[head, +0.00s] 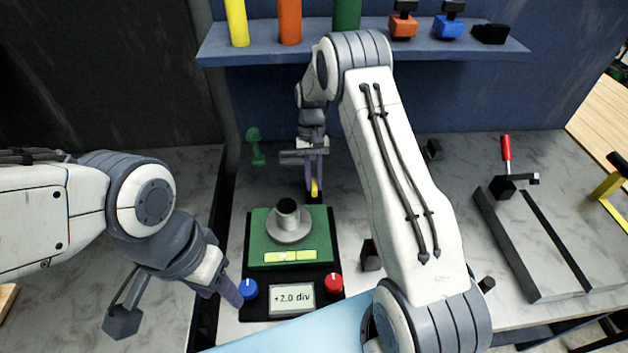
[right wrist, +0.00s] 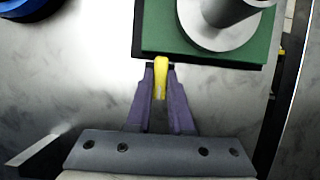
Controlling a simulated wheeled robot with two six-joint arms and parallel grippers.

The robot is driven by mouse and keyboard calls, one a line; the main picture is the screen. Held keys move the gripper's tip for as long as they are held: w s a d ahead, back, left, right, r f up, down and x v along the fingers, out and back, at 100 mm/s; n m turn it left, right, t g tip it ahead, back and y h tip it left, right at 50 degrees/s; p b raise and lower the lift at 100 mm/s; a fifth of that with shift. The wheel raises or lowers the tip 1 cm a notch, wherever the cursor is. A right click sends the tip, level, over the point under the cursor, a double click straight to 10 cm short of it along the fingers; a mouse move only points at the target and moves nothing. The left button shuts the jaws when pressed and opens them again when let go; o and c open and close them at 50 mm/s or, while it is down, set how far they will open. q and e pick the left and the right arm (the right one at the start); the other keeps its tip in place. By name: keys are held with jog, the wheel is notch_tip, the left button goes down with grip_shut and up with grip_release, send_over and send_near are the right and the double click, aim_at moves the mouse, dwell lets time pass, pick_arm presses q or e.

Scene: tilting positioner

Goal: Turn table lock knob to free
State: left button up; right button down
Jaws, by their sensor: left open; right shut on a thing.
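The tilting positioner has a green table (head: 262,222) with a grey round boss (head: 288,222) on top and a bubble level (head: 290,256) at its front. A yellow lever-like knob (head: 315,188), which looks like the table lock knob, sits at its back edge. My right gripper (head: 314,180) is shut on this knob; the right wrist view shows the purple fingers (right wrist: 160,90) on either side of the yellow knob (right wrist: 161,72). My left gripper (head: 234,294) is open beside the blue knob (head: 249,290); whether it touches it I cannot tell.
The front panel has a display (head: 292,299) reading +2.0 div and a red knob (head: 334,282). A blue shelf (head: 365,47) with coloured cylinders and clamps stands behind. A grey slotted block (head: 535,245) and a red-handled clamp (head: 506,165) lie right. A green object (head: 256,146) stands back left.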

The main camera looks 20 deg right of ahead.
jog(key=shift+w+r, duration=0.1)
dwell(0.3)
jog(key=c, duration=0.8)
grip_release()
